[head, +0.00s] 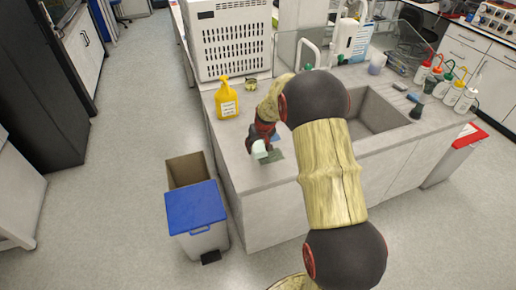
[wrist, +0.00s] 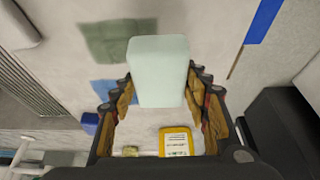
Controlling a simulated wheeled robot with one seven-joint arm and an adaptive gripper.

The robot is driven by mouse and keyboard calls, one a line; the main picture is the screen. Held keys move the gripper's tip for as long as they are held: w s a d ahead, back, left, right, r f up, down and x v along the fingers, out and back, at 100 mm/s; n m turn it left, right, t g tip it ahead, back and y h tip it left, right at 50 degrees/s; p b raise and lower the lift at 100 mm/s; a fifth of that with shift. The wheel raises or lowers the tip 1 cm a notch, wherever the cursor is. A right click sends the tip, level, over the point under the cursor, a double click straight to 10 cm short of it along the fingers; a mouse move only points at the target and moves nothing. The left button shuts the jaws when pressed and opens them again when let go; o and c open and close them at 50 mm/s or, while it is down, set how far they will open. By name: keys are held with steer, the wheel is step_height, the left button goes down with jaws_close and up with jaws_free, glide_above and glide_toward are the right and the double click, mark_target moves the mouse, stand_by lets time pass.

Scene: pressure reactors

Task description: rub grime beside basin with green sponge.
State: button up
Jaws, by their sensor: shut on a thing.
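My gripper (head: 262,143) is shut on a pale green sponge (head: 260,150), which also shows between the fingers in the wrist view (wrist: 158,72). The sponge is over the near-left part of the counter; whether it touches the surface I cannot tell. A flat dark green patch (head: 276,156) lies on the counter just right of the sponge; it also shows in the wrist view (wrist: 117,41). A flat blue patch (wrist: 118,91) lies close to it. I cannot tell which patch is grime or cloth. The basin (head: 372,112) is sunk in the counter to the right, partly hidden by my arm.
A yellow bottle (head: 227,100) stands on the counter's left side, near a small jar (head: 251,84). A blue-lidded bin (head: 194,206) and an open brown bin (head: 184,170) stand on the floor at left. Several wash bottles (head: 443,84) stand right of the basin.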

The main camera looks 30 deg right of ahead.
steer(key=shift+r+p, duration=0.45)
steer(key=shift+r, duration=0.7)
